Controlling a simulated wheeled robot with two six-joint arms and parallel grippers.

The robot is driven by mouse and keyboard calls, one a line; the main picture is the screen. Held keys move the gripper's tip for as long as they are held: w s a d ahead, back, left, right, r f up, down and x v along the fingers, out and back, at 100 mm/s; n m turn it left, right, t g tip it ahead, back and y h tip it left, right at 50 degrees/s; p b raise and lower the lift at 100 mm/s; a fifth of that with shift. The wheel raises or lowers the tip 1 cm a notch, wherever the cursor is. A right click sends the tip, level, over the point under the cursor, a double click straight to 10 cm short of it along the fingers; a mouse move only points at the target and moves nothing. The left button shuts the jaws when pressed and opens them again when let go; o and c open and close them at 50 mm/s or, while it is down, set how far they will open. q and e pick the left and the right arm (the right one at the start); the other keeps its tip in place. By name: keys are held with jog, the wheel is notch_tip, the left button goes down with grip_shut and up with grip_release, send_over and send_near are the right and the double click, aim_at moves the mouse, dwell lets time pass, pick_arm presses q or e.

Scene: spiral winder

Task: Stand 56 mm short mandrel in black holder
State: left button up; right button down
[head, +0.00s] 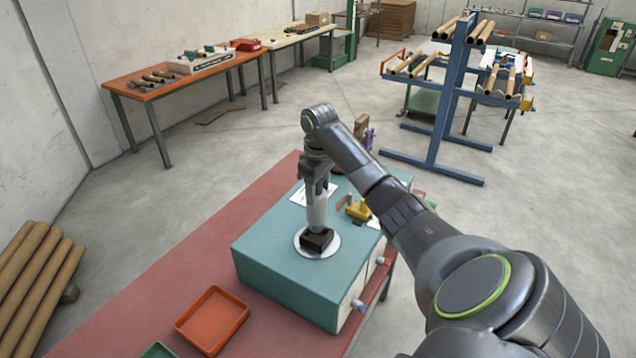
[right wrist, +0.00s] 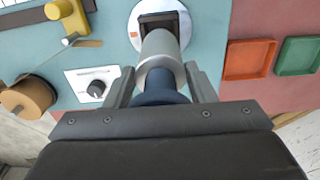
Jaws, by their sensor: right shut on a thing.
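The mandrel (head: 316,213) is a silver-grey cylinder, held upright in the head view. In the right wrist view the mandrel (right wrist: 161,58) has a dark blue section nearer my palm. My right gripper (head: 317,188) is shut on its upper part; the gripper's fingers (right wrist: 160,86) lie on both sides of it. The black holder (head: 317,239) is a small square block on a white disc (head: 303,251). The mandrel's lower end is at the holder's top; I cannot tell whether it has entered. The wrist view shows part of the holder (right wrist: 160,20) beyond the mandrel. My left gripper is out of view.
An orange tray (head: 212,320) and a green tray (head: 158,350) lie on the red bench (head: 130,318). The bench left of the machine is mostly bare.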

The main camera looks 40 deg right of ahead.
jog(key=shift+f, duration=1.1)
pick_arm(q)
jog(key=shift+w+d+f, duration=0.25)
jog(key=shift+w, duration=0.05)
pick_arm(e)
jog(key=shift+f, duration=1)
jog(key=c, duration=0.6)
grip_release()
jog(key=shift+o, duration=0.2)
